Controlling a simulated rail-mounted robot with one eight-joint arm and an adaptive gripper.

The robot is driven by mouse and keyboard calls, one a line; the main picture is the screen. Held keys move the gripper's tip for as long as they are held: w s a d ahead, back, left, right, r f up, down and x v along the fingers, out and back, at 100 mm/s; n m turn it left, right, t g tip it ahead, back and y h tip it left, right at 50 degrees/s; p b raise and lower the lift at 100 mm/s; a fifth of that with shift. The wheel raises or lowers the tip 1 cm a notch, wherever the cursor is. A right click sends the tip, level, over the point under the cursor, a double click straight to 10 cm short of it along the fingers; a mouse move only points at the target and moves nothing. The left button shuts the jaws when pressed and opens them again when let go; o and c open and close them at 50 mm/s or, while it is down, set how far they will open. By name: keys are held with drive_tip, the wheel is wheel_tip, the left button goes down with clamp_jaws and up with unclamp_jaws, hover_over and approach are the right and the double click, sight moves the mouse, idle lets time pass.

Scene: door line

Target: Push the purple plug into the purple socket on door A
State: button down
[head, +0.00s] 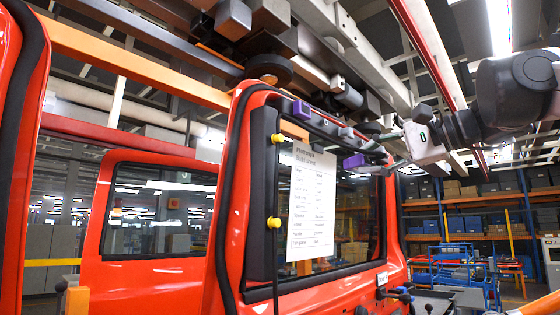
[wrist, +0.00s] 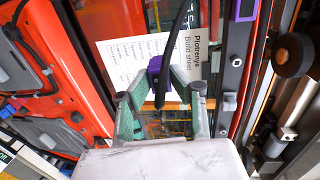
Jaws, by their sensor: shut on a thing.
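The purple plug (head: 354,161) is in my gripper (head: 382,154), in front of the upper right part of the red door (head: 335,290). In the wrist view the plug (wrist: 155,67) sits between the green-grey fingers of my gripper (wrist: 159,92), which are shut on it. A purple socket (head: 301,110) is on the dark strip along the door's top edge, left of and above the plug. It also shows in the wrist view (wrist: 244,9), at the top right. The plug and socket are clearly apart. The plug's front end cannot be made out.
A white build sheet (head: 311,203) hangs on the door window behind the plug. Black cable (wrist: 178,40) runs close by the plug. Yellow knobs (head: 274,222) stick out at the door's left edge. Beams and a dark roller (head: 268,68) hang above the door.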

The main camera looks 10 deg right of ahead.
drive_tip(key=t+p, duration=0.1)
drive_tip(key=p, duration=0.2)
approach(306, 110)
drive_tip(key=shift+w+a+f+y+b, duration=0.15)
drive_tip(key=shift+w+a+y, duration=0.05)
drive_tip(key=shift+w+a, duration=0.4)
drive_tip(key=shift+w+a+f+y+b, duration=0.2)
drive_tip(key=shift+w+a, duration=0.25)
drive_tip(key=shift+w, duration=0.3)
drive_tip(key=shift+p+x, duration=0.45)
drive_tip(key=shift+x, duration=0.8)
idle(0.5)
drive_tip(key=shift+r, duration=0.1)
drive_tip(key=c, duration=1.5)
unclamp_jaws()
drive_tip(key=shift+w, duration=0.1)
